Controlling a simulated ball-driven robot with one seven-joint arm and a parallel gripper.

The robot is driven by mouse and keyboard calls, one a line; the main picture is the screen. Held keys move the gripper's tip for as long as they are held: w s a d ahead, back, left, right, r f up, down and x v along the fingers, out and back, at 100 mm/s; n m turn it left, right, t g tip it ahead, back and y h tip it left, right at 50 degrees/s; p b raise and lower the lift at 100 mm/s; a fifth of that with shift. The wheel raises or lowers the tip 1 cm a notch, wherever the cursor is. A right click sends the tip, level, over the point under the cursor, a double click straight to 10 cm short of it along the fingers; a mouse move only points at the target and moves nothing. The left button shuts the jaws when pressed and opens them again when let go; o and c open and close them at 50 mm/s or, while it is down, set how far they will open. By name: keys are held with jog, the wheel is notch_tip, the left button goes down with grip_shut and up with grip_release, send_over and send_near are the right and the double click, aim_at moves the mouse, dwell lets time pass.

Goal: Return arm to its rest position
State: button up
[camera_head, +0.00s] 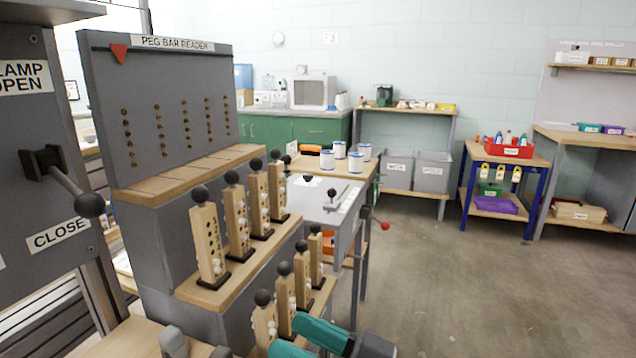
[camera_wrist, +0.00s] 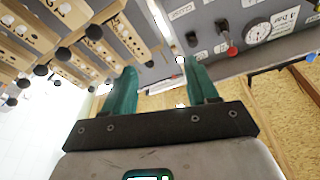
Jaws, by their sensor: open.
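My gripper (camera_head: 287,334) shows at the bottom of the head view, partly cut off, with teal fingers close in front of the lower row of wooden peg bars (camera_head: 285,286). In the wrist view my gripper (camera_wrist: 160,72) has its two teal fingers apart, and I see nothing held between them. The upper row of peg bars (camera_head: 237,219) stands upright on the wooden step behind. Black-knobbed peg bars (camera_wrist: 60,50) fill the upper left of the wrist view.
The grey peg bar reader (camera_head: 165,75) stands behind the bars. A dark panel with a clamp lever (camera_head: 68,183) is at the left. A gauge (camera_wrist: 257,33) and red knob (camera_wrist: 232,50) show in the wrist view. Open floor (camera_head: 470,290) lies to the right.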

jog(key=s+d+f+m+g+h, duration=0.15)
jog(key=d+f+h, duration=0.25)
jog(key=f, duration=0.4)
jog(key=s+d+f+m+h, duration=0.25)
jog(key=d+f, duration=0.25)
jog(key=f, duration=0.4)
jog(key=s+d+f+m+h, duration=0.2)
jog(key=d+f+h, duration=0.25)
jog(key=f, duration=0.35)
jog(key=s+d+f+m+g+h, duration=0.25)
jog(key=s+d+f+h, duration=0.2)
jog(key=s+d, duration=0.45)
jog(key=s+d+f+m+g+h, duration=0.2)
jog(key=s+d+f+g+h, duration=0.35)
jog(key=s, duration=0.55)
notch_tip(320, 180, up, 24)
jog(key=d+t+y+p, duration=0.1)
jog(key=t+y+p, duration=0.1)
jog(key=p, duration=2.1)
jog(key=shift+w+f+p, duration=0.2)
jog(key=shift+w+p, duration=0.1)
jog(key=shift+p, duration=0.05)
jog(key=shift+c, duration=0.5)
